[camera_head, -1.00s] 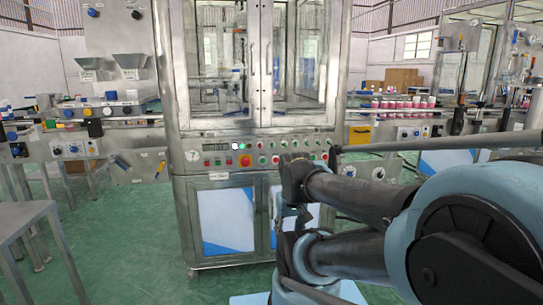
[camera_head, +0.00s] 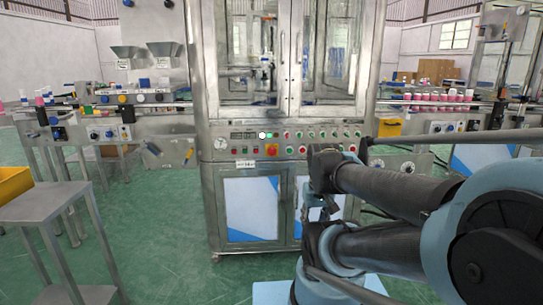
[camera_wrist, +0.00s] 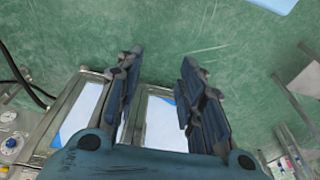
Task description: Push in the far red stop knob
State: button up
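The steel machine's control panel (camera_head: 308,143) faces me in the head view, with rows of small red and green buttons. An orange square (camera_head: 271,149) carries what may be a red knob; it is too small to be sure. Which one is the far red stop knob I cannot tell. My gripper (camera_wrist: 162,62) is open and empty in the wrist view, its two dark fingers apart over green floor. In the head view my arm hangs in front of the panel's right part and the lower doors, hiding some of them.
A grey metal table (camera_head: 62,203) with a yellow bin (camera_head: 14,184) stands at left. Conveyor machinery with blue knobs (camera_head: 58,133) lies behind it. Red-and-white bottles (camera_head: 440,97) line a conveyor at right. Green floor (camera_head: 165,235) is clear left of the machine.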

grip_shut()
